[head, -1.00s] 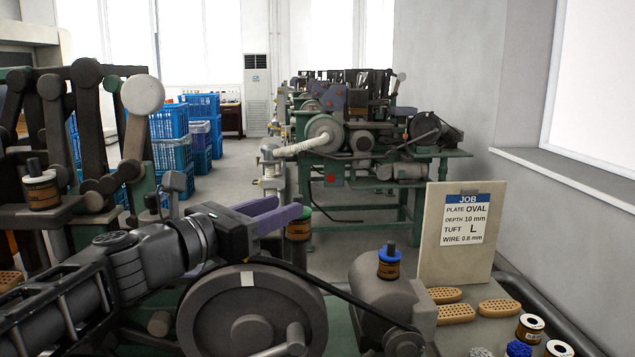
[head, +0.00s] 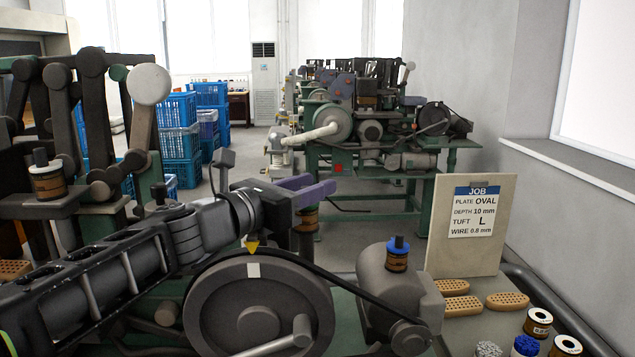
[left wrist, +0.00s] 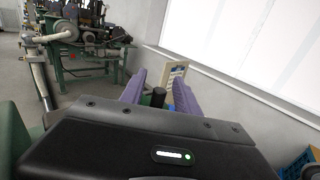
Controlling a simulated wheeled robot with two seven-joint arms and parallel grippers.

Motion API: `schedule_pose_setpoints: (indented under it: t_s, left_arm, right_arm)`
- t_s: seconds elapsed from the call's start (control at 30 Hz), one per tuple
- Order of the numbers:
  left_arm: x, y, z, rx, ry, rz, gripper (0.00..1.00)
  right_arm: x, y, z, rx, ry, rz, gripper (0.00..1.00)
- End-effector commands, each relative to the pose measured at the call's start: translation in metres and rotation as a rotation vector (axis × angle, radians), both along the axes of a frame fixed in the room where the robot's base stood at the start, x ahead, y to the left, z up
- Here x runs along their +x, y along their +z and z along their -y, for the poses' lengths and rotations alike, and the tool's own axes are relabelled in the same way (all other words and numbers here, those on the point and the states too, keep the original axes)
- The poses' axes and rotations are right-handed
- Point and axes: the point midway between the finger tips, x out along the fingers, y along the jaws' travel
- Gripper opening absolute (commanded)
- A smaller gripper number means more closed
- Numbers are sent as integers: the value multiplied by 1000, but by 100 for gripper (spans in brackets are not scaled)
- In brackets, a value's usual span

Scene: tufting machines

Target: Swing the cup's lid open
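My left gripper (head: 318,188) has purple fingers and hangs above the machine behind the large grey wheel (head: 225,312). In the left wrist view its two fingers (left wrist: 160,84) stand apart, with a dark post and a green top seen between them; I cannot tell whether these are between the fingers or beyond. In the head view a copper-coloured spool (head: 306,220) shows just below the fingers, its top hidden by them. I cannot clearly pick out a lidded cup or its hinge. My right gripper is not in view.
A grey rounded housing with a blue-topped spool (head: 397,255) stands right of the wheel. A job board (head: 475,252), brush plates (head: 508,300) and more spools (head: 538,322) are at the right. A dark belt runs over the wheel. Blue crates (head: 180,143) stand behind.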

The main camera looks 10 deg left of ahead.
Motion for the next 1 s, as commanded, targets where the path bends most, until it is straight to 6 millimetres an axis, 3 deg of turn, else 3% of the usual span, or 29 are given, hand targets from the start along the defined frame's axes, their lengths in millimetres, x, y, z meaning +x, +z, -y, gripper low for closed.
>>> schedule_pose_setpoints:
  t_s: [0.13, 0.43, 0.9, 1.0]
  left_arm:
    - [12, 0, 7, 0, 0, 0, 38]
    - [15, 0, 9, 0, 0, 1, 38]
    - [15, 0, 9, 1, 0, 1, 0]
    - [15, 0, 9, 1, 1, 1, 0]
  right_arm:
    - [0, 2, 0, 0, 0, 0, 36]
    - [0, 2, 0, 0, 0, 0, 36]
    - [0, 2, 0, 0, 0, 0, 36]
    - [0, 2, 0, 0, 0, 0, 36]
